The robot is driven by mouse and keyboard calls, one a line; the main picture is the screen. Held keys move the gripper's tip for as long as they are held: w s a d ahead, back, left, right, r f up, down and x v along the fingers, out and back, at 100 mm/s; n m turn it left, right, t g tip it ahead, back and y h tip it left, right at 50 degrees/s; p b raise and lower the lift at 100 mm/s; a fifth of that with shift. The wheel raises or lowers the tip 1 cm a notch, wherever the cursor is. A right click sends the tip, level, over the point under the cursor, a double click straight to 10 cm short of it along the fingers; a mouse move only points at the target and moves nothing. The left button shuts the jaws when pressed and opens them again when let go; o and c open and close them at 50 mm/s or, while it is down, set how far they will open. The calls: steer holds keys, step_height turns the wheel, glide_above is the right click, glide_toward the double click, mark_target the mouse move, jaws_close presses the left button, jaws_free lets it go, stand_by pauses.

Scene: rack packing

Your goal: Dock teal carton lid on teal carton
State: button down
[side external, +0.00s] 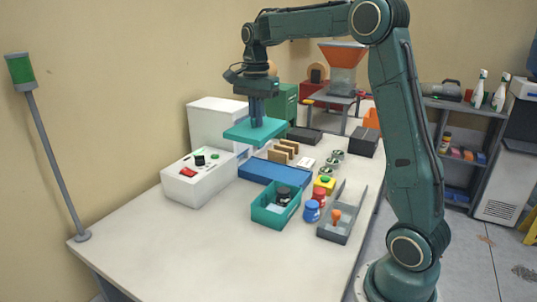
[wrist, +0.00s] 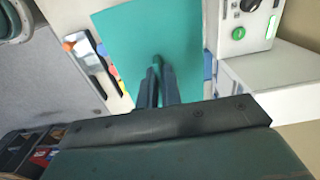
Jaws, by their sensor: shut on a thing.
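The teal carton lid (side external: 254,131) is a flat teal plate held level in the air by my gripper (side external: 258,118). In the wrist view my gripper (wrist: 158,88) is shut on a raised grip at the middle of the lid (wrist: 145,35), and the lid hides much of the table below. The teal carton (side external: 276,207) is an open box on the table, with dark jar-like items inside. The lid is above and to the left of the carton in the side view, clearly apart from it.
A blue tray (side external: 268,170) lies behind the carton. A white control box (side external: 200,176) stands to the left. Blue and red jars (side external: 312,210) and a grey bin (side external: 343,225) are close on the carton's right. The table's front left is clear.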

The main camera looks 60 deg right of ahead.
steer(key=s+a+r, duration=0.1)
steer(key=s+r, duration=0.1)
steer(key=s, duration=0.5)
steer(key=shift+s+a+r, duration=0.2)
steer(key=shift+a+r, duration=0.1)
step_height(320, 180, down, 16)
stand_by(0.3)
steer(key=shift+f, duration=2)
steer(key=shift+f, duration=0.6)
steer(key=c, duration=1.6)
jaws_free()
